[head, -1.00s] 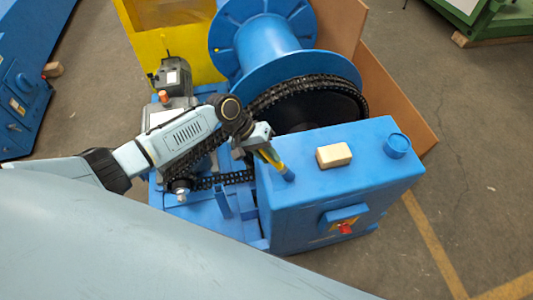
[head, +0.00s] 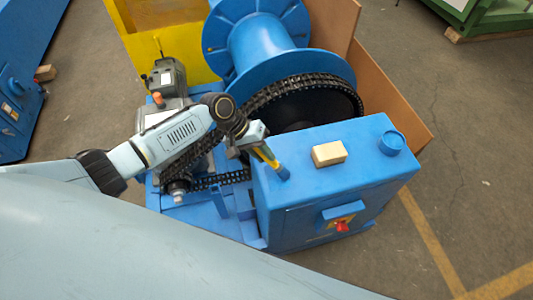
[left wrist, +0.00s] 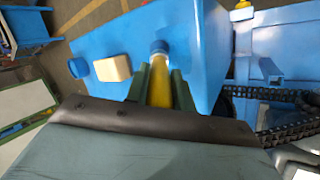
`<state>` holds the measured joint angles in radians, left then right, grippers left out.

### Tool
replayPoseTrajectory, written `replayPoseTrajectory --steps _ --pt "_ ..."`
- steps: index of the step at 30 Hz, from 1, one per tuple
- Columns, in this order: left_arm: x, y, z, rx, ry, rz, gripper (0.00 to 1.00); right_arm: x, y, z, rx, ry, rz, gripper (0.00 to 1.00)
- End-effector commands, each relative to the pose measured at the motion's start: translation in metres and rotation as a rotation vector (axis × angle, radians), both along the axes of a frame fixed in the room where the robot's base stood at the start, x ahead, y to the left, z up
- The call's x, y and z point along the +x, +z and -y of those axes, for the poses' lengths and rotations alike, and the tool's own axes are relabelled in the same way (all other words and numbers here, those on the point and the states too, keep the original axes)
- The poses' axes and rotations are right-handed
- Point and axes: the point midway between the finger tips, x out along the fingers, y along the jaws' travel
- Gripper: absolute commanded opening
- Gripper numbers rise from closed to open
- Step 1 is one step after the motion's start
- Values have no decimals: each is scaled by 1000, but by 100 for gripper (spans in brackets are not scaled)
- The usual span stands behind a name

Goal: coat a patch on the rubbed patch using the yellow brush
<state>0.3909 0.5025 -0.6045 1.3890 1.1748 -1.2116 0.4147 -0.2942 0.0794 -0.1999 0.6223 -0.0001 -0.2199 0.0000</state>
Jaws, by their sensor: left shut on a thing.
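My left gripper (head: 258,148) is shut on the yellow brush (head: 269,158), above the left end of the blue cabinet (head: 310,190). The brush tilts down and its blue end (head: 284,174) is at the left part of the cabinet top. I cannot tell whether it touches. In the left wrist view the yellow brush (left wrist: 160,88) sits between the two green fingers, its blue end (left wrist: 159,48) over the cabinet (left wrist: 110,45). My right gripper is not in view.
A cream block (head: 328,153) and a blue cup (head: 391,143) are on the cabinet top. A black chain (head: 300,84) runs round a large wheel beside the blue drum (head: 265,45), behind the cabinet. A grey motor (head: 168,77) stands at the left. The floor at the right is clear.

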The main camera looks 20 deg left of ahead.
Motion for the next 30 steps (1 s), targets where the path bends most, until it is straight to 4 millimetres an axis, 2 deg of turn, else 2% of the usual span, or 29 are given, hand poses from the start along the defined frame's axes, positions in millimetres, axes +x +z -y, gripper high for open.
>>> replayPoseTrajectory --steps 1,2,15,24,30 --pt "1 20 0 0 -3 6 0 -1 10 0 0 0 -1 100" --pt "0 25 0 1 -3 4 0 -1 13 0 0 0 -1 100" --pt "0 59 0 -1 1 3 0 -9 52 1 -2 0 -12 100" --pt "2 78 5 -2 -11 3 0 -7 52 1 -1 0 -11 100" --pt "2 79 5 -2 -11 3 0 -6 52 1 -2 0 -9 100"
